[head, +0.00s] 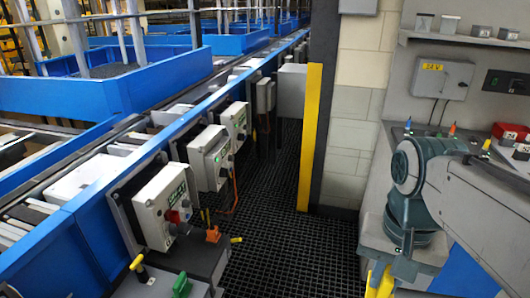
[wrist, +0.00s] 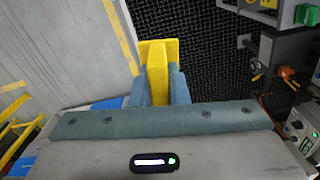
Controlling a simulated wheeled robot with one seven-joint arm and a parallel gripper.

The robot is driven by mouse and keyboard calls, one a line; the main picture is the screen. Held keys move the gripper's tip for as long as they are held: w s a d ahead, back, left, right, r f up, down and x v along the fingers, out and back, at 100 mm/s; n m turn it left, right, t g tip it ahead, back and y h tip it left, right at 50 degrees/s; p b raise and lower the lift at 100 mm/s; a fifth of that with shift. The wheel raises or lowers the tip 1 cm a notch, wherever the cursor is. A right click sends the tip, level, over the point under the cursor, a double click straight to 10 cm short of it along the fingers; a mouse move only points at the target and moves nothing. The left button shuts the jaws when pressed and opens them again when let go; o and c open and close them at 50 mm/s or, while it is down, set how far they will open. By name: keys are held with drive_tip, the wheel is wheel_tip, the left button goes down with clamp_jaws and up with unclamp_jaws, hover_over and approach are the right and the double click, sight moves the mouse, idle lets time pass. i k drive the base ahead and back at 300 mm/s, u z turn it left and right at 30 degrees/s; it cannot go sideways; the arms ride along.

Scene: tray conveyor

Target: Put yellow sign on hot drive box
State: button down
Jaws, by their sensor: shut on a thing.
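In the wrist view my gripper (wrist: 160,88) is shut on the yellow sign (wrist: 157,52). The sign's wide end sticks out past the two blue-grey fingers, above the dark grating. In the head view several grey drive boxes line the blue conveyor side: a near one (head: 156,205) with a red part, a middle one (head: 208,158) and a far one (head: 236,122). Their labels are too small to read, so I cannot tell which is hot. The held sign is apart from these boxes.
The black grating floor (head: 285,190) is open between the conveyor and the wall. A yellow-edged post (head: 311,135) stands mid-picture. A green clip (head: 182,286), an orange clip (head: 213,234) and a yellow T-shaped piece (head: 137,262) are at the near left. A shelf (head: 470,42) is at right.

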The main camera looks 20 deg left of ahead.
sight(161, 181)
drive_tip(key=u, duration=0.15)
drive_tip(key=i, duration=1.35)
drive_tip(key=u, duration=0.75)
drive_tip(key=i, duration=1)
drive_tip(key=u, duration=1.75)
drive_tip(key=i, duration=0.75)
drive_tip(key=u, duration=0.65)
